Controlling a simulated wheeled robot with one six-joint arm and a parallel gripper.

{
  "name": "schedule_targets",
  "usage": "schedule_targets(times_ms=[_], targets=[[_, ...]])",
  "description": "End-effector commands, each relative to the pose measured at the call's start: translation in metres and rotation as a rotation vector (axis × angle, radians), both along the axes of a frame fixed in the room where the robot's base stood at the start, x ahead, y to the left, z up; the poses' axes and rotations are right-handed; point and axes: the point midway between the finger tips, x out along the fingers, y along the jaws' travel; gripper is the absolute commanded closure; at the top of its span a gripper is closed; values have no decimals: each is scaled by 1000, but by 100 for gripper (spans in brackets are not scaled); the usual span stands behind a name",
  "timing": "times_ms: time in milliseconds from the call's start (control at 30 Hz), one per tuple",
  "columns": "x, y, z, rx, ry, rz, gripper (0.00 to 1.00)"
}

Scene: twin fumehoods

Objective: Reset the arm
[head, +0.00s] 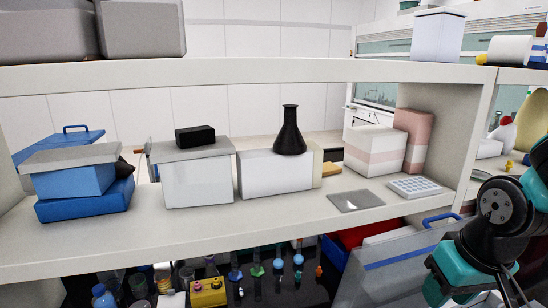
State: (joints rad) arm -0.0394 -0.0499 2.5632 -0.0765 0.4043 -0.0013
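Part of my own arm, black with teal caps, shows at the lower right of the head view. It is bent and stands in front of the right end of the shelf unit (300,222). My gripper's fingertips do not show, so I cannot see whether it is open or holding anything.
The shelf bears blue boxes (80,207), a white lidded box (195,185) with a small black box (195,137), a black flask (290,135), pink-and-white boxes (374,152) and a well plate (415,188). Bottles and a yellow rack (208,293) stand below. A grey panel (385,275) is near my arm.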

Motion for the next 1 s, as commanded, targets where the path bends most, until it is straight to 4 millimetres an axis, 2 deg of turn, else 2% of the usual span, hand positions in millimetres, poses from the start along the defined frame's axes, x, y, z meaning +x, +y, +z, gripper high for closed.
schedule_targets(times_ms=[33,233,433,533,667,1000], targets=[[-4,10,-21,19,3,34,62],[-28,55,-56,105,28,201,62],[-70,98,-92,184,64,423,62],[-86,110,-100,204,79,502,62],[-97,116,-101,217,90,557,62],[-99,117,-98,218,93,565,62]])
